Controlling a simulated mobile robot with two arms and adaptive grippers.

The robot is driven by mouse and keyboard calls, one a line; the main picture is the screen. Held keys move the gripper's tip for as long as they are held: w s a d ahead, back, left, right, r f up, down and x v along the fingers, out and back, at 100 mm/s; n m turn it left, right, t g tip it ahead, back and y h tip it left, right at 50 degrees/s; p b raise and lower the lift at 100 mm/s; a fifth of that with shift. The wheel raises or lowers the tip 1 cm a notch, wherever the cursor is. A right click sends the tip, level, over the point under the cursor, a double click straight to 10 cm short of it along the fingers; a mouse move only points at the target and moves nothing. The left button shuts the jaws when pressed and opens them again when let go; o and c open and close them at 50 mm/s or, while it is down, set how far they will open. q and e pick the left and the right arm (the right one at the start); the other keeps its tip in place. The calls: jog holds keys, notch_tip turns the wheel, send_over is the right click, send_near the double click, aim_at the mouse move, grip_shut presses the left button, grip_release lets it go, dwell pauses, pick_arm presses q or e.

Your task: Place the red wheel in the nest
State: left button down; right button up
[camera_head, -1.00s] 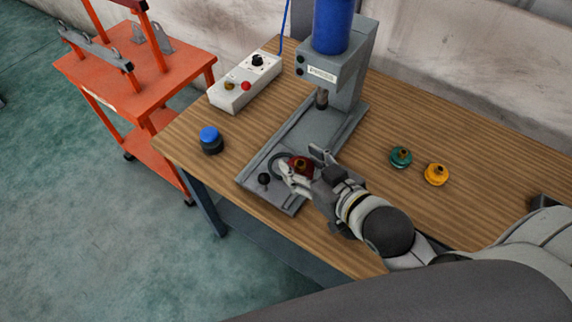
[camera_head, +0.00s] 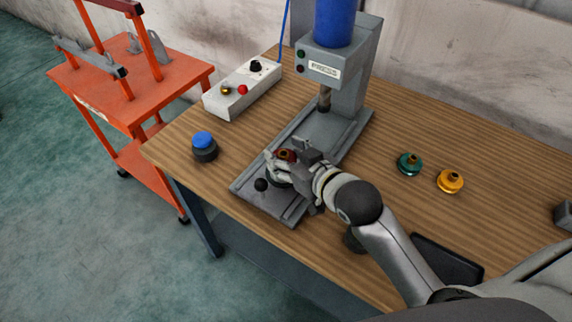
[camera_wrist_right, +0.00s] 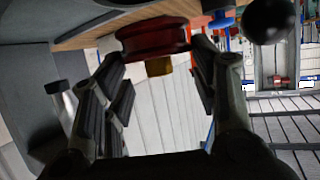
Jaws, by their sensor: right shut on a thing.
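The red wheel (camera_head: 286,155) is between the fingers of my right gripper (camera_head: 285,161), over the front part of the press's grey base (camera_head: 297,205). In the right wrist view, the red wheel (camera_wrist_right: 152,36) with its brass hub (camera_wrist_right: 159,66) sits between the two finger tips of the right gripper (camera_wrist_right: 155,56). The nest is mostly hidden under the gripper and wheel. I cannot tell whether the wheel touches it. My left gripper is not in view.
The press head (camera_head: 338,68) rises behind. A green wheel (camera_head: 410,163) and a yellow wheel (camera_head: 450,181) lie to the right. A blue-topped button (camera_head: 204,146) and a control box (camera_head: 241,91) are left.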

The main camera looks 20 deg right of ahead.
jog(key=shift+w+f, duration=0.15)
jog(key=shift+w, duration=0.1)
jog(key=shift+f, duration=1.6)
jog(key=o, duration=1.5)
jog(key=shift+f, duration=0.2)
jog(key=shift+c, duration=0.2)
jog(key=shift+r, duration=0.1)
jog(key=b+v, duration=0.1)
jog(key=v, duration=0.8)
jog(key=shift+s, duration=0.1)
jog(key=shift+p+v, duration=1.45)
jog(key=shift+p, duration=0.25)
